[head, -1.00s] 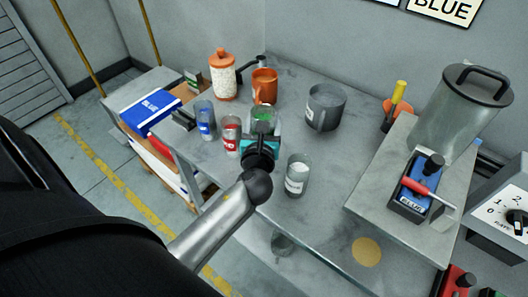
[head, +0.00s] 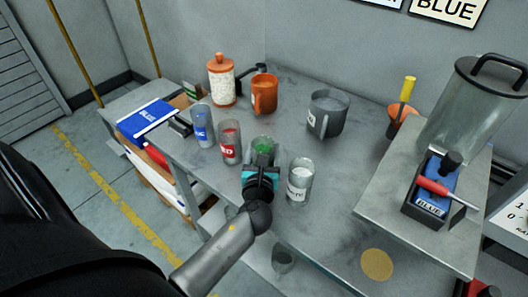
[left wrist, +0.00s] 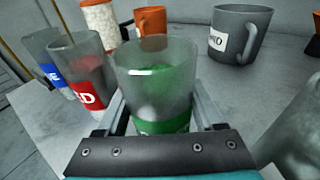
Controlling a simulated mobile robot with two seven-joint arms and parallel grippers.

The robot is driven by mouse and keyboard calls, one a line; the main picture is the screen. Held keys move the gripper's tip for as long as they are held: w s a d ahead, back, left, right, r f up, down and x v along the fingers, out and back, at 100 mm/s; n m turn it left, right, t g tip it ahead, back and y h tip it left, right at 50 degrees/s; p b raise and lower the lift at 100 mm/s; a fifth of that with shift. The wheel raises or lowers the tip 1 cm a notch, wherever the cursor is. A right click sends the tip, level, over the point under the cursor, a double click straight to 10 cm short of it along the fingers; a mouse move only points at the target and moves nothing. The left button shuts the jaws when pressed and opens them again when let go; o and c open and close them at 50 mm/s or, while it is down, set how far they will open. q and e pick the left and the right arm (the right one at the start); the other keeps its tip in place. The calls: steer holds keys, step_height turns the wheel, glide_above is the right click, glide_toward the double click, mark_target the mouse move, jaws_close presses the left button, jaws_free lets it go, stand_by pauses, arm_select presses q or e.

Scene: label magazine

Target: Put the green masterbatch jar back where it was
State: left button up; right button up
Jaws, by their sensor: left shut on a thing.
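The green masterbatch jar (head: 264,145) is a clear jar with green contents and a green label. It stands upright in the row between the red jar (head: 230,142) and the white jar (head: 300,181). My left gripper (head: 262,165) is shut on the green jar, with a finger on each side. In the left wrist view the jar (left wrist: 155,85) fills the middle between the fingers. Its base is hidden by the gripper, so I cannot tell whether it touches the table (head: 330,210). My right gripper is not in view.
The blue jar (head: 202,125) stands left of the red jar. Behind are an orange mug (head: 264,94), a grey jug (head: 327,115) and an orange-lidded canister (head: 221,82). A raised plate with a clear hopper (head: 458,110) is at right. Table is clear in front of the plate.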

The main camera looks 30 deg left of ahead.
arm_select(q)
steer(key=shift+f, duration=0.1)
steer(key=o, duration=1.5)
steer(key=shift+r, duration=0.2)
steer(key=p+v, duration=0.1)
steer(key=v, duration=1.1)
steer(key=shift+f, duration=0.1)
